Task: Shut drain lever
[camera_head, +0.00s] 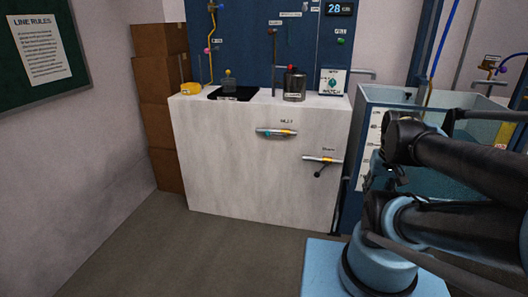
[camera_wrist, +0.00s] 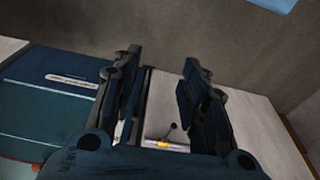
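The drain lever (camera_head: 319,171) is a short dark handle with a round black knob. It hangs down at a slant below a short metal pipe with a yellow band (camera_head: 322,159), under a "Drain" label on the white cabinet front. In the wrist view the lever (camera_wrist: 172,129) and its pipe (camera_wrist: 162,144) show between my gripper's fingers, toward the bottom. My gripper (camera_wrist: 163,60) is open, with a wide empty gap between its fingers. It is apart from the lever. In the head view my arm is at the right, and the fingers are hard to make out.
A second pipe with a teal lever (camera_head: 277,132) is higher and left on the white cabinet (camera_head: 240,180). A glass-sided tank (camera_head: 375,95) stands right of the cabinet. Cardboard boxes (camera_head: 160,110) stack at the left. The floor (camera_head: 200,255) in front of the cabinet is clear.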

